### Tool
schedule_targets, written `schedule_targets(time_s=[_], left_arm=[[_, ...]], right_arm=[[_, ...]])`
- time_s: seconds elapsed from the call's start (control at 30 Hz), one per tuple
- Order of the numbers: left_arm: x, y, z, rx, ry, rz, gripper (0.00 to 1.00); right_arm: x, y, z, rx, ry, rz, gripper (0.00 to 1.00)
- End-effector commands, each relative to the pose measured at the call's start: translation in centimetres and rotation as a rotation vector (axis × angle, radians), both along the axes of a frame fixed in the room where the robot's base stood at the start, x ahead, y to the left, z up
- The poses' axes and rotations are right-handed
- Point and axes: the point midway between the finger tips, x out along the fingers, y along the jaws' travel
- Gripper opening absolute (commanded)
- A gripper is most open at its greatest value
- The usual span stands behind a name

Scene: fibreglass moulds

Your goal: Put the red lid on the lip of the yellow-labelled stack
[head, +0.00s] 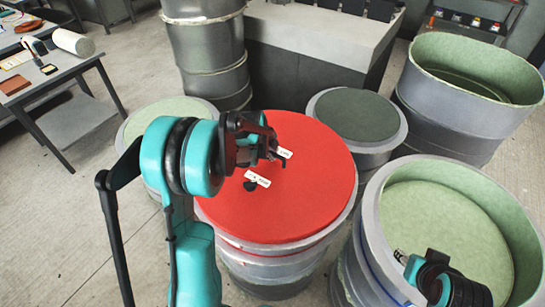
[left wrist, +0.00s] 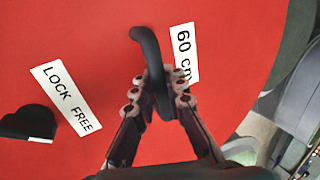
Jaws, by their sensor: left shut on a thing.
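The red lid (head: 310,195) is a wide flat disc with a black handle (left wrist: 147,50) and white labels reading "LOCK FREE" and "60 cm". My left gripper (head: 268,150) is shut on the handle; its fingers (left wrist: 157,92) sit either side of it in the left wrist view. The lid lies over a grey round stack (head: 290,263) in the middle; I cannot tell whether it touches the lip all round. No yellow label shows. Part of my right arm and gripper (head: 402,258) shows at the lower right, its fingers too unclear to judge.
An open green-lined mould (head: 455,215) stands close on the right, another (head: 475,75) behind it. A dark-topped drum (head: 355,115) and a pale green-topped one (head: 165,112) flank the lid. A tall grey drum (head: 207,50) stands behind. A table (head: 55,80) is at left.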

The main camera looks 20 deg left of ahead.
Motion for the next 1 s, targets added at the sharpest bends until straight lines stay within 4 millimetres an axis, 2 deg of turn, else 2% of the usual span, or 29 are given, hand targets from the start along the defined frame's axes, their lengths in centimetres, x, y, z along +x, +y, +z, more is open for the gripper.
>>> schedule_targets(time_s=[0.43, 0.67, 1.0], left_arm=[[0.0, -0.3, 4.3, 0.001, -0.002, -0.002, 0.00], [-0.2, -3.4, 6.1, 0.001, -0.001, -0.005, 0.00], [-0.7, -8.9, 9.3, 0.000, -0.002, -0.004, 0.00]], right_arm=[[0.0, 0.0, 1.6, 0.000, 0.000, 0.000, 0.40], [0.0, 0.0, 2.2, 0.000, 0.000, 0.000, 0.40], [0.0, 0.0, 3.4, 0.000, 0.000, 0.000, 0.40]])
